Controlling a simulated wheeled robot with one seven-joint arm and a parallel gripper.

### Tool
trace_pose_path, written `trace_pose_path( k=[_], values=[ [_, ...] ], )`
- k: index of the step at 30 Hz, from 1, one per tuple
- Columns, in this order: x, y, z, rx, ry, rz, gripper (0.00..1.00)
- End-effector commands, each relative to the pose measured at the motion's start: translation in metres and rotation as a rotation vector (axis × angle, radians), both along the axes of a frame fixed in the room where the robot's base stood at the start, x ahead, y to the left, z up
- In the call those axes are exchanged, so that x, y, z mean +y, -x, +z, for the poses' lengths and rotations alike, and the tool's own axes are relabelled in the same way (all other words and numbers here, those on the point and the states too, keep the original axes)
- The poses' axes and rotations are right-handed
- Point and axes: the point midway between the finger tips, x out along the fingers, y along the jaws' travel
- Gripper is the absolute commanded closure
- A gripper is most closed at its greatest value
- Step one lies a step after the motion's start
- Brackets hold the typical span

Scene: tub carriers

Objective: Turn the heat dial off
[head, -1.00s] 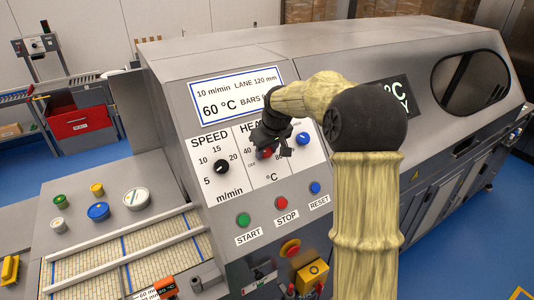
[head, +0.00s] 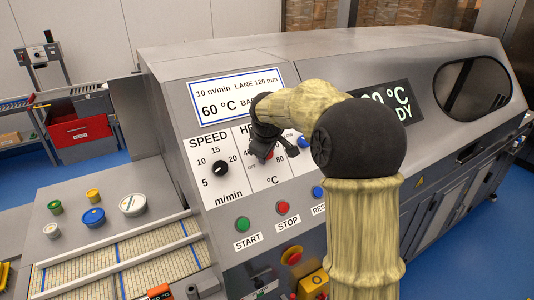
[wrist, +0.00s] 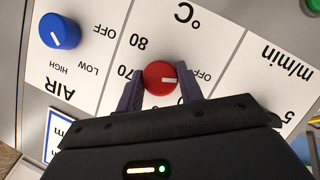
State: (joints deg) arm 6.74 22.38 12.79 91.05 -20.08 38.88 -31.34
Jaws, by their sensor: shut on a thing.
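The heat dial (wrist: 160,77) is a round red knob with a white pointer mark, on a white panel. The label by the right finger is partly hidden.
The blue air dial (wrist: 59,31) is close beside the heat dial. The black speed dial (head: 220,168) is on the other side. Green start (head: 242,223), red stop (head: 282,207) and blue reset (head: 318,192) buttons sit below. The display above (head: 222,98) reads 60 °C.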

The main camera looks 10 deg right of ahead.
Motion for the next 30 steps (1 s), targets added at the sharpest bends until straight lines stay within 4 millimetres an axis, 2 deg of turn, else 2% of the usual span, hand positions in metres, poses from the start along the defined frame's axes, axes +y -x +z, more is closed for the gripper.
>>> trace_pose_path(
  k=[7, 8, 10, 11, 23, 30],
  values=[
    [0.0, -0.001, 0.002, -0.005, 0.001, 0.002, 0.86],
    [0.0, -0.001, 0.002, -0.005, 0.001, 0.002, 0.57],
    [0.0, -0.001, 0.002, -0.004, 0.0, 0.001, 0.44],
    [0.0, -0.001, 0.002, -0.004, 0.0, 0.001, 0.41],
    [0.0, 0.002, 0.006, -0.003, -0.001, -0.001, 0.41],
    [0.004, 0.02, 0.036, -0.006, 0.0, 0.0, 0.41]
  ],
)
